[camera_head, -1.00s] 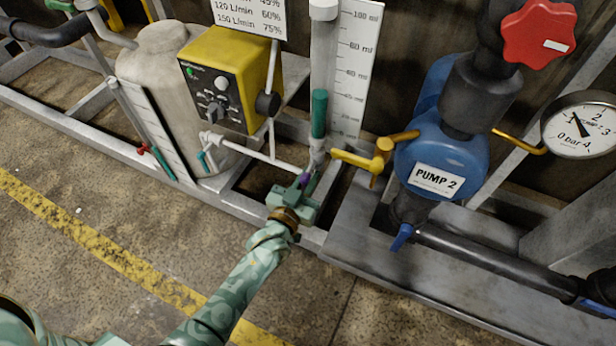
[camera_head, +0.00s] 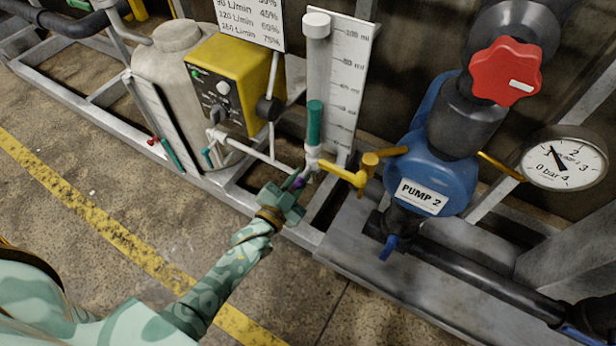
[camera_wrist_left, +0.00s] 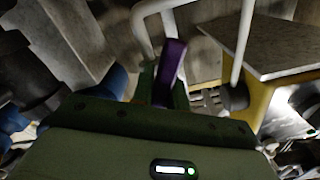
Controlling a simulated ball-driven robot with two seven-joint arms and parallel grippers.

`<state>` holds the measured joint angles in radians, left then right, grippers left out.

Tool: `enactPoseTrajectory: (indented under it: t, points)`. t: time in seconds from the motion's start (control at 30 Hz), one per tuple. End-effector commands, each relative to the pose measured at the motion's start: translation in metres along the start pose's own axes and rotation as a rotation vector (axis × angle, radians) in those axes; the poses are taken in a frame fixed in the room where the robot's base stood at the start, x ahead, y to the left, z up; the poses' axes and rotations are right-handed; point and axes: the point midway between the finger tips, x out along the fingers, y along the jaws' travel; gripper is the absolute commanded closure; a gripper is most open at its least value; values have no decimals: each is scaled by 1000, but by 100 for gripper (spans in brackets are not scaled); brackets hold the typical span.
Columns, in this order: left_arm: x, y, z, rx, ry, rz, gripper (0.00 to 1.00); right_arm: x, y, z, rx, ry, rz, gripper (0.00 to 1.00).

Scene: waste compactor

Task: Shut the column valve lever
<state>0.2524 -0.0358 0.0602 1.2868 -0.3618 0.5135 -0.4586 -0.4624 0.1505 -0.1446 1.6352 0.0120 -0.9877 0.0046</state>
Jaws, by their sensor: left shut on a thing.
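The column (camera_head: 318,80) is a clear upright tube with a white cap and green liquid low in it, beside a white scale board. Its valve lever is purple and shows as a small patch (camera_head: 299,183) below the tube; in the left wrist view the purple lever (camera_wrist_left: 171,62) stands between my fingers. My left gripper (camera_head: 298,180) is shut on the lever, and its green body hides most of it in the head view. My right gripper is in neither view.
A yellow pipe fitting (camera_head: 345,173) is close right of the column's foot. A yellow control box (camera_head: 236,85) and grey tank (camera_head: 176,65) stand left. The blue pump (camera_head: 440,165) and gauge (camera_head: 563,165) stand right. Open floor lies in front of the frame rail.

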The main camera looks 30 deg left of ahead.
Motion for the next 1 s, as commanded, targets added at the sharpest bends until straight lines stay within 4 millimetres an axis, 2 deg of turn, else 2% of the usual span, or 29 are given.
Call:
enactPoseTrajectory:
  t: [0.43,1.0]
  points:
    - [-1,-10,-1,425,-1,2,100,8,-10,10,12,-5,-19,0]
    - [-1,-18,-7,909,-2,4,100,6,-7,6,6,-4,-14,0]
